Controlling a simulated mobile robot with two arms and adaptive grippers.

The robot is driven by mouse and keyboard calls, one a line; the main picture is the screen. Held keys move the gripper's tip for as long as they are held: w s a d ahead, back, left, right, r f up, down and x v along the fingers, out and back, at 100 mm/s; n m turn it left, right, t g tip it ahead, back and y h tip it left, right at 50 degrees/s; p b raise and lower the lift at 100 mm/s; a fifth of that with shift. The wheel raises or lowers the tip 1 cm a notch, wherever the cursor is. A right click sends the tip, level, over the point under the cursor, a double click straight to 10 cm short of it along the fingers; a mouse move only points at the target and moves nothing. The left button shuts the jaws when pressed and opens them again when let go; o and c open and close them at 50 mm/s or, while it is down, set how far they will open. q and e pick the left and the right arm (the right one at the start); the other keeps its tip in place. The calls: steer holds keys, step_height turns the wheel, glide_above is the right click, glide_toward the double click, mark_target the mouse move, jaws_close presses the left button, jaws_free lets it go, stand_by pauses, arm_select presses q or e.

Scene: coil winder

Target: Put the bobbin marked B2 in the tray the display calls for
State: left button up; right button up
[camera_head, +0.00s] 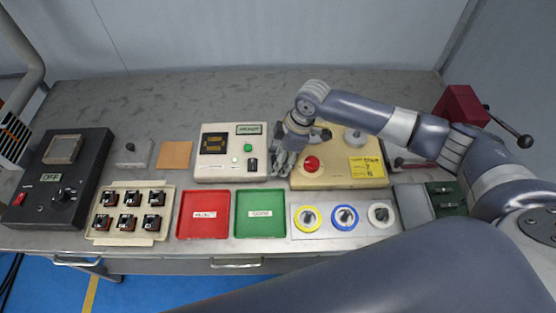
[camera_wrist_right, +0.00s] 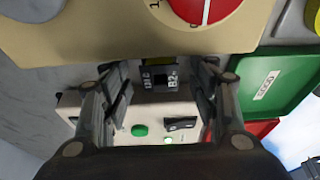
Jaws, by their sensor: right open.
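The bobbin marked B2 (camera_wrist_right: 160,80) is a dark block with white lettering in the right wrist view. It sits between the fingertips of my right gripper (camera_wrist_right: 160,92), which is open around it. In the head view my right gripper (camera_head: 288,160) is between the cream unit (camera_head: 206,172) and the tan panel, and I cannot make out the bobbin there. The cream unit has a small green display (camera_head: 249,129) whose text is too small to read. The red tray (camera_head: 203,228) and green tray (camera_head: 260,228) look empty. The green tray's label seems to read GOOD in the wrist view.
The tan panel (camera_head: 335,180) carries a red knob (camera_head: 312,163). A rack (camera_head: 97,232) of several dark bobbins stands left of the trays. A plate with yellow, blue and white rings (camera_head: 345,231) lies right. A dark control box (camera_head: 70,180) stands far left. The bench's back is clear.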

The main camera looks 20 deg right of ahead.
steer(key=c, duration=1.2)
steer(key=shift+o, duration=0.2)
